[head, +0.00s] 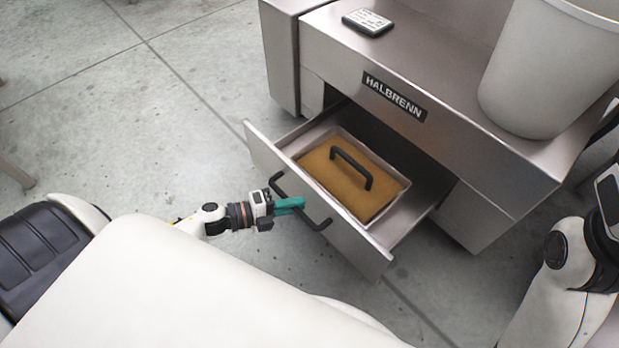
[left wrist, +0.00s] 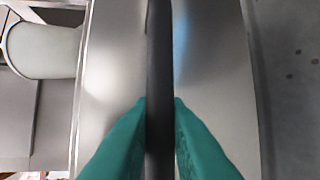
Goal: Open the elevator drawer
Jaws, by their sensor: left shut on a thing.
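The elevator drawer (head: 352,234) is a metal drawer under the counter labelled HALBRENN, and it stands pulled well out. Inside it lies a tray with a brown lid (head: 338,185) that has its own black handle. My left gripper (head: 300,203) has teal fingers and is shut on the black bar handle (head: 279,184) of the drawer front. In the left wrist view the teal fingers (left wrist: 160,125) sit on both sides of the dark bar (left wrist: 160,60). My right arm shows at the right edge of the head view, but its fingers are not visible.
The metal counter (head: 440,120) stands above the drawer. On it are a large white bin (head: 545,70) and a small flat device (head: 367,22). A metal cabinet (head: 282,55) adjoins at the left. Concrete floor (head: 130,120) is clear left of the drawer.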

